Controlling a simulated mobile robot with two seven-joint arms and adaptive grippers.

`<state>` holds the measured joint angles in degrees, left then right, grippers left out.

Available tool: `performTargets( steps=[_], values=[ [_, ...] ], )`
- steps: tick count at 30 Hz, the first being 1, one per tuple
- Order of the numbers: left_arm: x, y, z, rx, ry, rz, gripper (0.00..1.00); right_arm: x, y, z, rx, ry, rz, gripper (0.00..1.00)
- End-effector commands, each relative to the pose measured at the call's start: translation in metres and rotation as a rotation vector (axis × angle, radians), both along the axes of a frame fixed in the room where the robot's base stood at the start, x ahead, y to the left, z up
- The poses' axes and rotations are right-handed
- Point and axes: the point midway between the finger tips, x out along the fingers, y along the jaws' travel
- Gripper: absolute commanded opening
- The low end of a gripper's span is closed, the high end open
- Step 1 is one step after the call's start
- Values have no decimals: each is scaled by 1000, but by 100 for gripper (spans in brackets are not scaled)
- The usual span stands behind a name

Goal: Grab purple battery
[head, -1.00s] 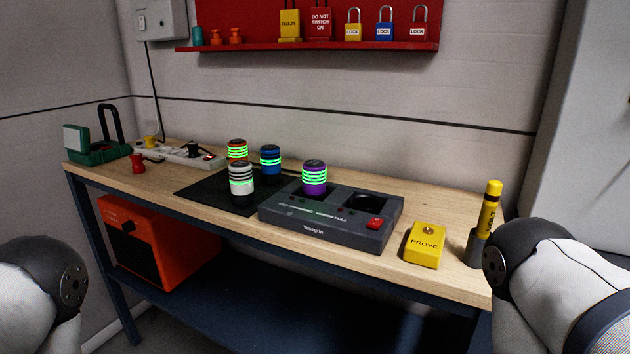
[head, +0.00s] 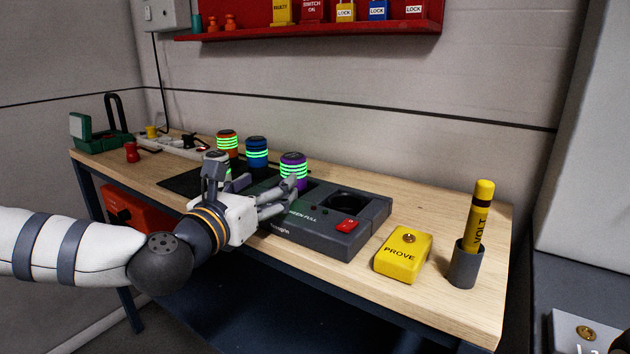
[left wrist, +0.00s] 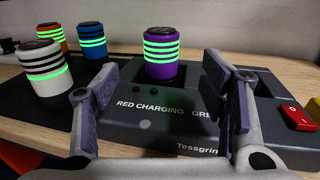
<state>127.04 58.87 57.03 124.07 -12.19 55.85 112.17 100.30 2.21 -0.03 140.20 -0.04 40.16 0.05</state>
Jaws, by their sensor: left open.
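The purple battery (head: 294,170) stands upright in the left socket of the dark charger (head: 330,243), with green glowing bands around it. In the left wrist view the purple battery (left wrist: 163,57) stands ahead, between the spread fingers. My left gripper (head: 281,196) is open and empty, just in front of the battery and above the charger's front part; the fingers hide the battery's lower part in the head view. In the left wrist view the left gripper (left wrist: 165,100) shows a clear gap between its fingers. My right gripper is not in view.
An orange battery (head: 227,142), a blue battery (head: 257,152) and a white battery (left wrist: 46,75) stand left of the charger. The charger's right socket is empty. A yellow PROVE box (head: 402,254) and a yellow tester in a grey holder (head: 466,267) stand to the right.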

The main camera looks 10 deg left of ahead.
Motion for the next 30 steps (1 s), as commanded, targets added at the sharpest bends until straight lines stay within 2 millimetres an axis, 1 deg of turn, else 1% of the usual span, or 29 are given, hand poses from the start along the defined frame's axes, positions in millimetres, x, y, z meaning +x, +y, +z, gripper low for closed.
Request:
performTargets(
  steps=[2, 6, 9, 11, 18, 21, 27, 29, 30],
  values=[
    [11, -1, 0, -1, -2, 2, 66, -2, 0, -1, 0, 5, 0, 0],
    [42, -7, -1, 0, 0, -1, 66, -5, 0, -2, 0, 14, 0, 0],
    [57, -9, -2, -1, 1, 0, 66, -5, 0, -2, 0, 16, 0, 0],
    [64, -10, -2, 0, 1, -1, 66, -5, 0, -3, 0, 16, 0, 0],
    [108, -17, -3, 1, 2, -1, 66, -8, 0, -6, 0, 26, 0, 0],
    [117, -18, -2, 0, 2, -1, 66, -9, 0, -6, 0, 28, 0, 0],
    [118, -18, -1, -1, 1, -2, 66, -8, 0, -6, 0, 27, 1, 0],
    [118, -18, -1, -1, 1, -2, 52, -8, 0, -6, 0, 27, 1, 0],
    [118, -18, -1, -1, 1, -2, 43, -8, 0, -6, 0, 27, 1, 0]
  ],
)
